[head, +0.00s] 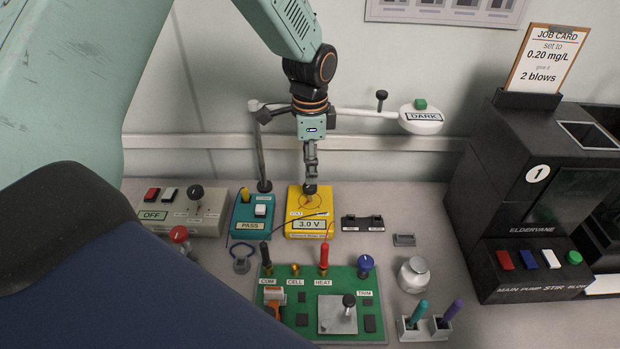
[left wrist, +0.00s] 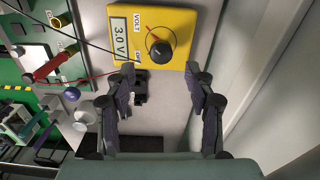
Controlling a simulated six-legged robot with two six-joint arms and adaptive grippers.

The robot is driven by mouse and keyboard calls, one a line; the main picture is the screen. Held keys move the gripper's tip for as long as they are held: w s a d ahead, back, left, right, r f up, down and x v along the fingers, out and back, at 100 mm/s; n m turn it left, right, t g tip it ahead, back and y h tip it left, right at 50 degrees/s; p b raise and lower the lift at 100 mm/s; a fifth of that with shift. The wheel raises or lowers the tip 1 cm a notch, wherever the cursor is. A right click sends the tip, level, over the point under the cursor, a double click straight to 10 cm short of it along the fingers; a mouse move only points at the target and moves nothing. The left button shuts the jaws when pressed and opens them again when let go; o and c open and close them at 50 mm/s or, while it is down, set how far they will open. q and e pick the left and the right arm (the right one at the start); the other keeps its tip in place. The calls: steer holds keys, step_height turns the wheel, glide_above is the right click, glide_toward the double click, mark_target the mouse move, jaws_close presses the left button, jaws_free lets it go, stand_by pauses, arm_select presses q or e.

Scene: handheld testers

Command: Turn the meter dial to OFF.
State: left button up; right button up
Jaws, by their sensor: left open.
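The yellow meter (head: 293,203) stands on the bench against the back, and its display (head: 308,225) reads 3.0 V. In the left wrist view the meter (left wrist: 179,17) shows its round black dial (left wrist: 160,51), with a VOLT label beside it. My left gripper (head: 311,187) hangs over the meter from above and largely hides the dial in the head view. In the left wrist view the gripper (left wrist: 160,74) is open, with the dial ahead between its fingertips. It holds nothing. My right gripper is not in view.
A red probe (head: 323,256) and a black probe (head: 265,256) stand on the green board (head: 290,338) in front. A teal PASS tester (head: 247,228) is close left of the meter. A black holder (head: 362,223) is to its right. A stand with a DARK lamp (head: 421,118) is behind.

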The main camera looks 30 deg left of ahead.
mark_target(311, 186)
arm_select(q)
steer(key=f, duration=0.5)
steer(key=shift+a+f+b, duration=0.2)
steer(key=shift+f+b, duration=0.05)
steer(key=shift+b, duration=0.1)
steer(key=shift+d+r, duration=0.15)
steer(key=shift+d, duration=0.15)
steer(key=shift+w+a+f, duration=0.1)
steer(key=shift+a+f, duration=0.1)
steer(key=shift+a, duration=0.05)
steer(key=c, duration=0.4)
steer(key=shift+d+r, duration=0.1)
jaws_close()
